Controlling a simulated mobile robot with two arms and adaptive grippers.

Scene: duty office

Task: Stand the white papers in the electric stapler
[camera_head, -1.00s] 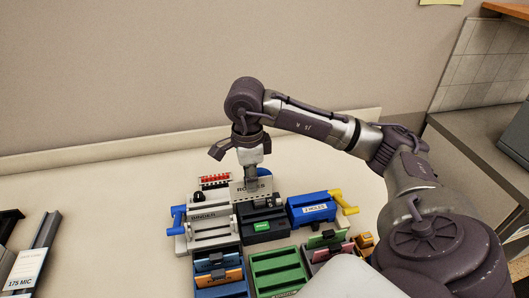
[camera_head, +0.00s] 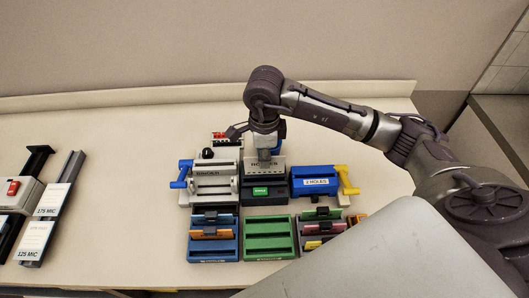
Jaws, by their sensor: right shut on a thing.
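The white papers (camera_head: 277,161), a small upright sheet with dark lettering, are in the jaws of my right gripper (camera_head: 265,154). The gripper points down and is shut on their upper part, hiding some of the lettering. A dark box with a green label (camera_head: 262,195), which looks like the electric stapler, sits directly below. The papers' lower edge meets the back top of this box in the picture; I cannot tell whether they are in its slot or just above it. My left gripper is not in view.
A grey-white binder with a blue handle (camera_head: 213,185) stands left of the dark box. A blue punch with a yellow lever (camera_head: 315,182) stands right. Blue (camera_head: 213,246) and green (camera_head: 268,240) racks are in front.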

